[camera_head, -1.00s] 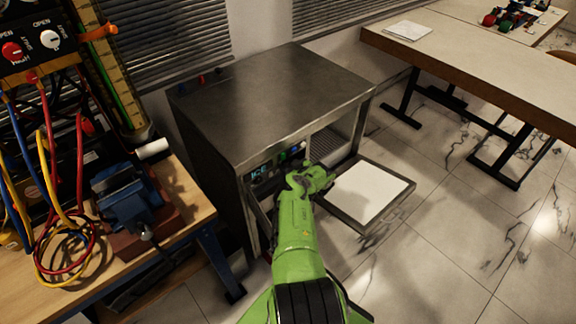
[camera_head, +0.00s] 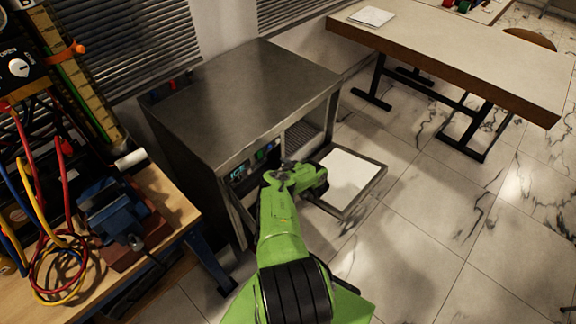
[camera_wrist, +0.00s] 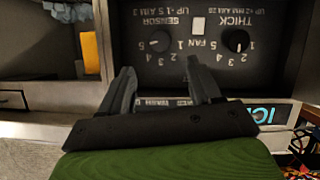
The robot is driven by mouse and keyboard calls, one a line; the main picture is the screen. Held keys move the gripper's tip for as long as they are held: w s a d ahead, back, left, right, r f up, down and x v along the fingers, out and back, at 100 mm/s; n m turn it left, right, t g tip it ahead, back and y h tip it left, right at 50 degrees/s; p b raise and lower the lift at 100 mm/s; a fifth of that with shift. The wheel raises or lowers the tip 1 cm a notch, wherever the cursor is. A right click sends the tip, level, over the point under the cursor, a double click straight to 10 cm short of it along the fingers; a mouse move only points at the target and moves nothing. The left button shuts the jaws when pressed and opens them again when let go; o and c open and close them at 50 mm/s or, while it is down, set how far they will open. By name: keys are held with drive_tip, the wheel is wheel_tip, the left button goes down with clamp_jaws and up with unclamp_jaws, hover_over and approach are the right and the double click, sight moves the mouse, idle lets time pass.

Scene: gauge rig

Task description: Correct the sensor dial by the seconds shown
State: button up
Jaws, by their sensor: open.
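The sensor dial (camera_wrist: 160,41) is a small black knob on a dark panel, with upside-down lettering in the wrist view. In the head view my gripper (camera_head: 300,176) is at the cabinet front, hiding part of the panel.
The steel cabinet (camera_head: 240,95) has a lit display (camera_head: 238,172) and an open shelf-like flap (camera_head: 350,180) with a white sheet. A workbench with a blue vise (camera_head: 112,208) and cables stands left. A long table (camera_head: 440,55) stands at the back right. Floor at right is clear.

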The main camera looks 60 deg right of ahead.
drive_tip(key=p+v, duration=0.3)
drive_tip(key=v, duration=0.3)
drive_tip(key=shift+s+r, duration=0.2)
drive_tip(key=shift+s, duration=0.1)
drive_tip(key=shift+a, duration=0.1)
